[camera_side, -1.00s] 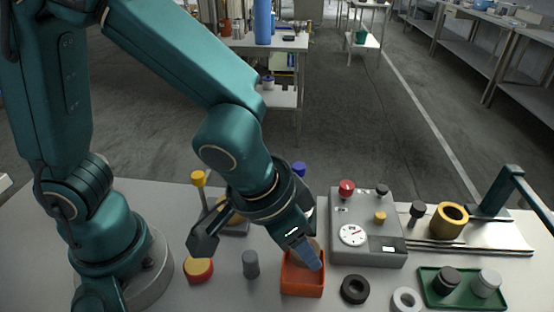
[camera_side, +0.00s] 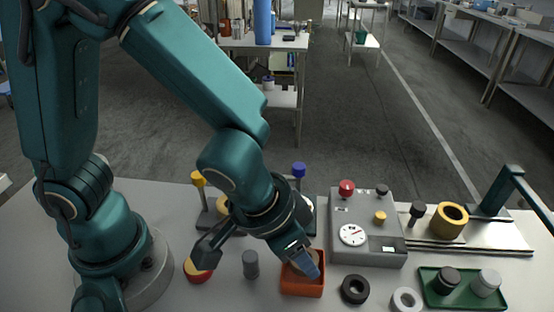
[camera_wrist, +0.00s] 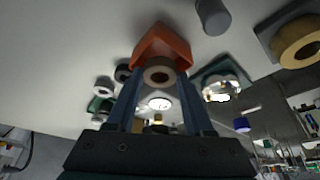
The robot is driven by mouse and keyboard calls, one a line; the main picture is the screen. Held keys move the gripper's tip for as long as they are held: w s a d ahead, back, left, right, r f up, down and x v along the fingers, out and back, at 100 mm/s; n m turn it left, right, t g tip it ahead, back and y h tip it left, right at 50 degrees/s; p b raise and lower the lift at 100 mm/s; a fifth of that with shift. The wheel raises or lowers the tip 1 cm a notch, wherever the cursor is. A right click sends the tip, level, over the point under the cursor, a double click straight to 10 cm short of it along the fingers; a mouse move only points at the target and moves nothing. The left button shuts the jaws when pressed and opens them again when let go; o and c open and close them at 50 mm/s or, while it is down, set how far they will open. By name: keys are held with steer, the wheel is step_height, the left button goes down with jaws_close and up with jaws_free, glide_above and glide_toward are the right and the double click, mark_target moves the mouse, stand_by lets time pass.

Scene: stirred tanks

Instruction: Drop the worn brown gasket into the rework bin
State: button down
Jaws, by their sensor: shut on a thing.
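The orange rework bin (camera_side: 302,289) stands on the bench in front of the grey gauge box, and its orange wall also shows in the wrist view (camera_wrist: 162,38). My gripper (camera_side: 305,266) points down at the bin's opening. Its blue fingers are shut on the brown gasket (camera_wrist: 159,71), a tan-brown ring with a dark hole. In the side view the gasket is partly hidden by a finger. It is at the bin's mouth; I cannot tell whether it touches the bin.
A grey cylinder (camera_side: 250,264) and a red-yellow round piece (camera_side: 198,270) stand left of the bin. A black ring (camera_side: 355,289) and a pale ring (camera_side: 406,300) lie to its right. The grey gauge box (camera_side: 367,228) stands close behind, with a green tray (camera_side: 462,299) farther right.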

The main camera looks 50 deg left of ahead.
stand_by(0.3)
jaws_free()
steer(key=shift+r, duration=0.1)
stand_by(0.6)
steer(key=shift+r, duration=2.95)
